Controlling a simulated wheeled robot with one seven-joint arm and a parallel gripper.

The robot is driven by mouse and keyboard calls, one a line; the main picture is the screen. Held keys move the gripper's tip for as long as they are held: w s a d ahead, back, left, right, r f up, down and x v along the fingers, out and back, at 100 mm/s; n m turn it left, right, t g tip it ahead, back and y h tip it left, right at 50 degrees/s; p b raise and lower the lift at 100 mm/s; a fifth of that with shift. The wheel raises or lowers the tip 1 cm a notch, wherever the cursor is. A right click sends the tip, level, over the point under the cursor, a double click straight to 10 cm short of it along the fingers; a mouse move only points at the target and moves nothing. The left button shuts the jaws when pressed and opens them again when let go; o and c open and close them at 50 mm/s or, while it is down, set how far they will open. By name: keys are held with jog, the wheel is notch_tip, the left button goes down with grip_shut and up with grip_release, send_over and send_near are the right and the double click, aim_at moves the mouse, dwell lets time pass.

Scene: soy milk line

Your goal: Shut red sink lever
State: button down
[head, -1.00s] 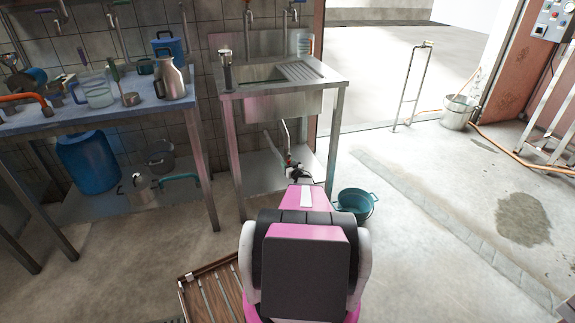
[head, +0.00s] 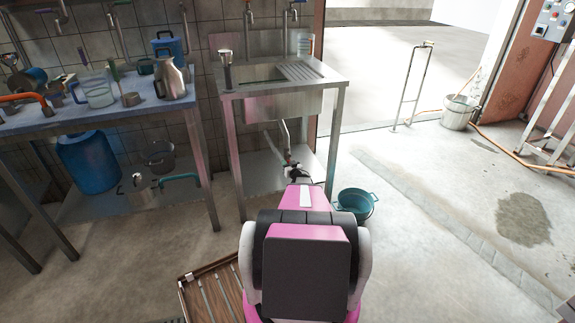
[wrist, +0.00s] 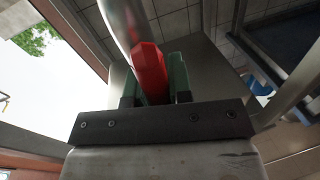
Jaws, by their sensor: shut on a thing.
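The red lever (wrist: 149,72) shows in the wrist view, at the end of a pale metal pipe (wrist: 122,22). My gripper (wrist: 155,80) is shut on it, with a green pad on each side. In the head view my gripper (head: 296,172) is small and dark, below the basin of the steel sink (head: 262,106) beside its drain pipe (head: 286,140). The lever is too small and covered there to make out its angle. My pink and white arm hides part of the floor in front of the sink.
A blue-topped table (head: 105,122) with jugs and pots stands left of the sink. A teal bucket (head: 356,203) is on the floor to the right of my arm. A wooden slatted crate (head: 215,290) lies at the lower left.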

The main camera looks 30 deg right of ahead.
jog(key=w+a+r+m+t+h, duration=0.1)
jog(key=a+r+m+h, duration=0.3)
jog(key=m, duration=1.5)
jog(key=shift+a+r, duration=0.4)
jog(key=shift+r, duration=0.65)
jog(key=shift+m, duration=0.3)
jog(key=c, duration=1)
grip_release()
jog(key=shift+c, duration=0.2)
jog(key=v, duration=1)
jog(key=shift+s+f, duration=0.25)
jog(key=shift+s, duration=0.05)
